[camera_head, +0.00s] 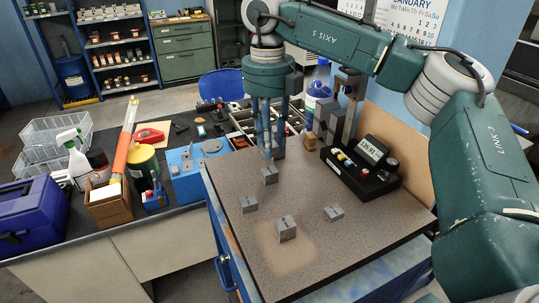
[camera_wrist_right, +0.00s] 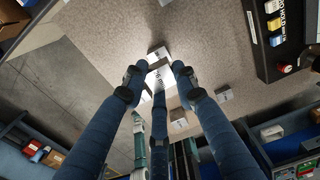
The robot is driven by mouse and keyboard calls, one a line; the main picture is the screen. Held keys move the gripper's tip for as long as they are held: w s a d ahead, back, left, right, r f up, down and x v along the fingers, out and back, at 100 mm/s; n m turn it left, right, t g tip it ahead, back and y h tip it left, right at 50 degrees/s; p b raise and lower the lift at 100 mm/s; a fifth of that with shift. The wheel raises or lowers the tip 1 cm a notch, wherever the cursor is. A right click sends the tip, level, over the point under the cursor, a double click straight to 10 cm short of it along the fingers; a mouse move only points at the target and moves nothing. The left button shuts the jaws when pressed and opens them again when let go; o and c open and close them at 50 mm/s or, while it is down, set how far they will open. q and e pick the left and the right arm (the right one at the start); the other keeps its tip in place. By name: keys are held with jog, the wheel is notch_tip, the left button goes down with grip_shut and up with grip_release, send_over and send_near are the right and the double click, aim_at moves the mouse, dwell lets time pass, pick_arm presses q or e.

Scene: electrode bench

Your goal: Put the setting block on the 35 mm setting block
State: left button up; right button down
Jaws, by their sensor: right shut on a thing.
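My right gripper (camera_head: 270,154) reaches down over the bench top from above. In the right wrist view its fingers (camera_wrist_right: 158,75) close around a small grey setting block (camera_wrist_right: 158,80) with dark lettering on its face. In the head view this block (camera_head: 269,176) shows just below the fingertips. Three similar grey blocks stand on the bench: one at left (camera_head: 248,204), one in front (camera_head: 285,229) on a paler patch, and one at right (camera_head: 334,212). Their markings are too small to read, so I cannot tell which is the 35 mm one. My left gripper is out of view.
A black gauge box with a lit display (camera_head: 373,150) stands at the bench's right back edge, beside a grey stand (camera_head: 334,125). A blue device (camera_head: 194,170) and a wooden box (camera_head: 108,204) are on the dark table at left. The bench front is clear.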

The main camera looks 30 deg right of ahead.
aim_at(269, 170)
notch_tip(269, 170, down, 4)
jog(key=shift+p, duration=0.5)
jog(key=shift+f, duration=0.45)
jog(key=c, duration=1.4)
grip_release()
jog(key=shift+f, duration=0.1)
jog(key=shift+o, duration=0.2)
